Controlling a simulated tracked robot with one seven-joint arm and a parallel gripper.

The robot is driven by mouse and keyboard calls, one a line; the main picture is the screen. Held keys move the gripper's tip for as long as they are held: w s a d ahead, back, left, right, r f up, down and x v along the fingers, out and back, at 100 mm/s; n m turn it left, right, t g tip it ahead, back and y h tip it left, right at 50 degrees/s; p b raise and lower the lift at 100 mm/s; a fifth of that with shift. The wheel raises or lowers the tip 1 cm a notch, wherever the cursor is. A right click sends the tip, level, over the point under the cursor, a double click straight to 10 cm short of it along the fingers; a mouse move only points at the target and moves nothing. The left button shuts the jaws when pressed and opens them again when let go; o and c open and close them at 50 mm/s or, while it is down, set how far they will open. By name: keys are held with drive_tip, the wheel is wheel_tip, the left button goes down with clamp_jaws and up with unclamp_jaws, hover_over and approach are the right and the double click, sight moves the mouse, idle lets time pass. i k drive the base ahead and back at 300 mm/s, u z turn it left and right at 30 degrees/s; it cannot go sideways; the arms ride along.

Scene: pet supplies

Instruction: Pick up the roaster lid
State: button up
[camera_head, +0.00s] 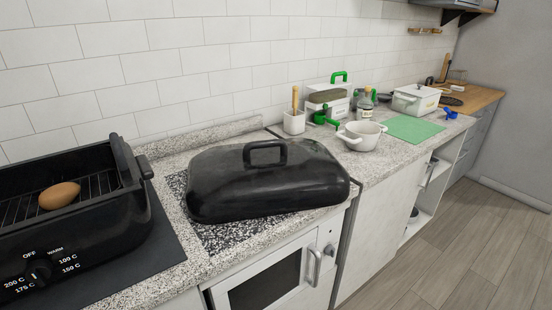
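The roaster lid (265,184) is a large black, glossy, domed lid with a raised loop handle (265,152) on top. It rests on the speckled granite counter in the middle of the head view, partly over a darker speckled board (232,231). The open black roaster (95,215) stands to its left, with a brown egg (60,195) on the rack inside and a temperature dial on its front. My gripper is not in view.
A white cup with a wooden-handled tool (294,122), a white bowl (361,136), a bottle (366,104), a green mat (414,129) and a white lidded box (415,99) stand to the right. The tiled wall is behind. The floor (465,245) at right is clear.

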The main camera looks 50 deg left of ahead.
sight(229, 184)
drive_tip(key=u, duration=0.3)
drive_tip(key=i, duration=0.85)
drive_tip(key=u, duration=1.15)
drive_tip(key=i, duration=0.65)
drive_tip(key=u, duration=0.3)
drive_tip(key=k, duration=0.8)
drive_tip(key=u, duration=0.2)
drive_tip(key=i, duration=0.8)
drive_tip(key=z, duration=0.1)
